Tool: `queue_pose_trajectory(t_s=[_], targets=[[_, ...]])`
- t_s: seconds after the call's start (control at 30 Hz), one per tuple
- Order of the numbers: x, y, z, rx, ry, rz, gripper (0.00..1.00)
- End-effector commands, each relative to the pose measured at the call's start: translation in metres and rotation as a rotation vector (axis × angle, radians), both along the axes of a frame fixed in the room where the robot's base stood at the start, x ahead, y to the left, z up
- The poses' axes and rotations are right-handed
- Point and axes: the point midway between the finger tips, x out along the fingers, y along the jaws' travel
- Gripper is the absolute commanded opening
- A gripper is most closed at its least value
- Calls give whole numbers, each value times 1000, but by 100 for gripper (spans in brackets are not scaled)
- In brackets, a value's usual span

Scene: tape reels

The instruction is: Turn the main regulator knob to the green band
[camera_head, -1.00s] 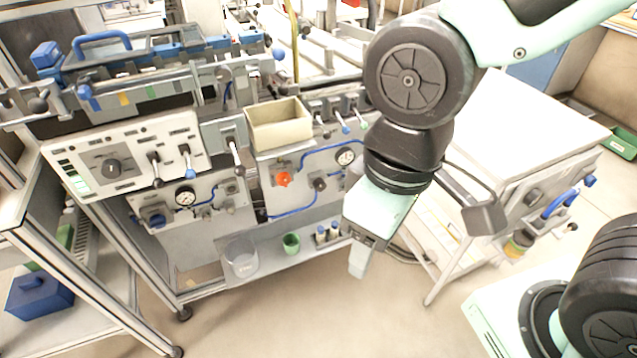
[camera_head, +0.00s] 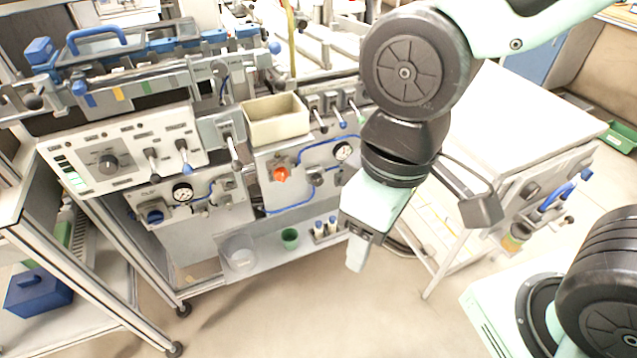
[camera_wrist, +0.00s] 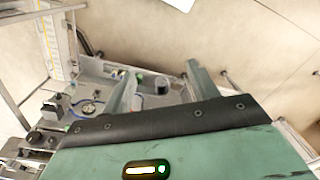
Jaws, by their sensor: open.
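The bench front carries several controls, and I cannot read a label that marks the main regulator. A blue knob (camera_head: 155,216) sits left of a round gauge (camera_head: 183,192) on the lower left panel. A red knob (camera_head: 281,174) sits on the lower right panel, left of a second gauge (camera_head: 342,151). A dark dial knob (camera_head: 108,162) is on the upper left panel. No green band is readable on either gauge. My gripper (camera_head: 358,256) points down in front of the bench's right end, apart from every knob. In the wrist view my gripper (camera_wrist: 160,84) is open and empty.
A cream bin (camera_head: 277,131) and several levers stand above the panels. The lower shelf holds a clear beaker (camera_head: 239,252), a green cup (camera_head: 290,239) and small vials (camera_head: 325,228). A white-topped cart (camera_head: 530,125) stands to the right. The floor in front is clear.

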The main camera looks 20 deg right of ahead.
Motion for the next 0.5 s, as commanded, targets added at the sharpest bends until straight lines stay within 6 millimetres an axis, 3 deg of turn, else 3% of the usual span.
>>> queue_pose_trajectory(t_s=[0.37,0.5], targets=[[1,1,-2,3,-2,-2,56],[18,9,-29,51,-33,-38,56]])
